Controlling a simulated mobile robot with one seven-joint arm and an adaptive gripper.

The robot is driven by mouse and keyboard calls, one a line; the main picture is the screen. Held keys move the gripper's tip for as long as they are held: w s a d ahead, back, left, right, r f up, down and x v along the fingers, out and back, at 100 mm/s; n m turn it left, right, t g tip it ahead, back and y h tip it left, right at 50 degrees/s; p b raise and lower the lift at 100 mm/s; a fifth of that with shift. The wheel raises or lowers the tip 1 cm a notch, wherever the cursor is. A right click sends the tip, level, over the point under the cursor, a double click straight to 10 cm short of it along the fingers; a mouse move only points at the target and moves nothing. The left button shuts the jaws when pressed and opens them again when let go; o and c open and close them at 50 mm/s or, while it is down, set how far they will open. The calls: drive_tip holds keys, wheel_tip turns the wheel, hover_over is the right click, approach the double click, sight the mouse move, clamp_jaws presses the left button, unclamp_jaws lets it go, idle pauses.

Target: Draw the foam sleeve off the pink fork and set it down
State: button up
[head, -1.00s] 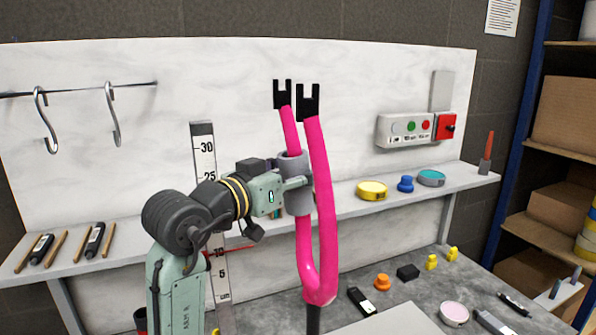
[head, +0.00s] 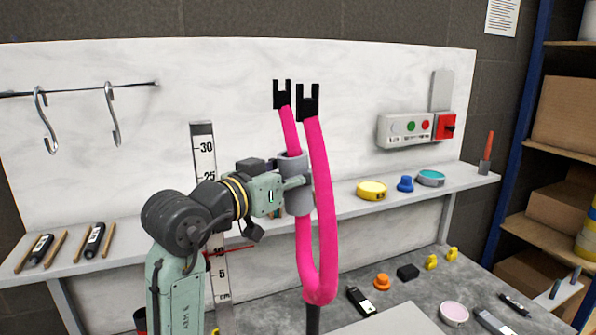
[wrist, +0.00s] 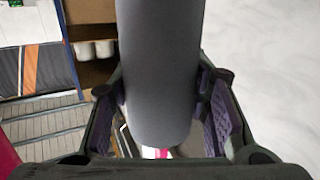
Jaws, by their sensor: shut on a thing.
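The pink fork (head: 323,220) stands upright with its black tips (head: 308,101) at the top and its stem down near the bench. The grey foam sleeve (head: 292,170) is around the left leg of the fork, about midway up; the pink leg shows above and below it. My gripper (head: 296,183) comes from the left and is shut on the sleeve, partly hidden by the fork's right leg. In the wrist view the sleeve (wrist: 160,75) fills the middle, between the two fingers (wrist: 162,112). A bit of pink shows below its end.
A shelf (head: 345,206) behind holds a yellow tin (head: 371,191), a blue knob-like piece (head: 405,184) and a teal tin (head: 431,178). A measuring scale (head: 204,150) stands behind my arm. Hooks (head: 46,120) hang at left. Small items lie on the grey bench (head: 420,290).

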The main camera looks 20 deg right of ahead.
sight(274, 104)
drive_tip(key=shift+a+r+p, duration=0.25)
drive_tip(key=shift+r+p, duration=0.6)
drive_tip(key=shift+r, duration=0.2)
drive_tip(key=shift+a+r+p, duration=0.2)
drive_tip(key=shift+r+p, duration=0.6)
drive_tip(key=shift+r, duration=0.2)
drive_tip(key=shift+r, duration=0.15)
drive_tip(key=shift+w+a+r+p, duration=0.1)
drive_tip(key=shift+a+r+p, duration=0.15)
drive_tip(key=shift+r+p, duration=0.55)
drive_tip(key=shift+a+r+p, duration=0.25)
drive_tip(key=shift+r+p, duration=0.35)
drive_tip(key=shift+r, duration=0.3)
drive_tip(key=shift+a+r, duration=0.1)
drive_tip(key=shift+r, duration=0.15)
drive_tip(key=shift+r, duration=0.15)
drive_tip(key=shift+a+r+p, duration=0.15)
drive_tip(key=shift+r+p, duration=0.25)
drive_tip(key=shift+r, duration=1.35)
drive_tip(key=shift+r, duration=0.1)
drive_tip(key=shift+s+a+r, duration=0.1)
drive_tip(key=shift+a+r, duration=0.1)
drive_tip(key=shift+r, duration=0.9)
drive_tip(key=shift+s+a+r, duration=0.1)
drive_tip(key=shift+a+r, duration=0.05)
drive_tip(key=shift+r, duration=0.9)
